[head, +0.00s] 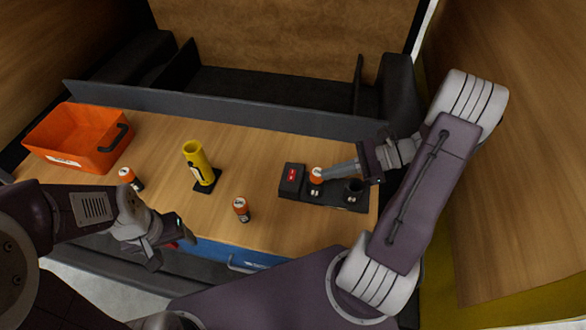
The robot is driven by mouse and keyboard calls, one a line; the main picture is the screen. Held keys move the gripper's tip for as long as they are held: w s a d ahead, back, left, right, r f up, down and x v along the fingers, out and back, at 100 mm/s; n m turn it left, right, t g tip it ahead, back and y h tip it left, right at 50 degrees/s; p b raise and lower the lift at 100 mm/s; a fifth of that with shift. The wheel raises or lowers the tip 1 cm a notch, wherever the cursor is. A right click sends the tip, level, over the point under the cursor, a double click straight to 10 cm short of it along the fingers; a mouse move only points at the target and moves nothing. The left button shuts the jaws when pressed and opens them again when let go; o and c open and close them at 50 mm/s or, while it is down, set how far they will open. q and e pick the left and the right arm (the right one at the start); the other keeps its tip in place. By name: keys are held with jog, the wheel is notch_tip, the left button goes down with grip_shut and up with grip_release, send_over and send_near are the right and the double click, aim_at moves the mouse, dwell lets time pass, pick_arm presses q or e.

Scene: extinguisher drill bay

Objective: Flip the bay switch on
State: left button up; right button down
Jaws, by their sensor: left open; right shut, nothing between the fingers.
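A black bay block (335,200) stands at the right side of the wooden table. A small red switch (291,174) is on its raised left end; its on or off position is too small to tell. An orange-topped canister (317,174) stands in the block right of the switch. My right gripper (326,168) is shut and empty, reaching in from the right with its tips at or just above that canister, apart from the switch. Whether the tips touch the canister I cannot tell. My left gripper (173,249) is open and empty at the table's front edge, far from the block.
An orange bin (75,133) stands at the left back. A yellow cylinder (196,160) stands upright on a black base at the centre. Two more orange-topped canisters (127,176) (241,209) stand on the table. A grey rail (240,108) runs along the back. A blue drawer front (235,257) is below the edge.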

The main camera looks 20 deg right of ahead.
jog(key=s+a+n+g+h+p, duration=0.1)
jog(key=a+n+g+h, duration=0.2)
jog(key=a+n+g, duration=0.15)
notch_tip(320, 180, up, 8)
jog(key=r+n+t+h+p, duration=0.1)
jog(key=n+t+h+p, duration=0.15)
jog(key=n+h, duration=0.75)
send_over(293, 171)
jog(key=s+a, duration=0.2)
jog(key=shift+d+f+p, duration=0.3)
jog(key=shift+f, duration=0.1)
jog(key=f, duration=0.4)
jog(key=w+f+p, duration=0.1)
jog(key=f, duration=0.4)
jog(key=d+f+p, duration=0.1)
jog(key=f, duration=0.3)
jog(key=shift+w+d+f, duration=0.1)
jog(key=shift+w+f, duration=0.1)
jog(key=shift+w, duration=0.15)
jog(key=shift+f, duration=0.15)
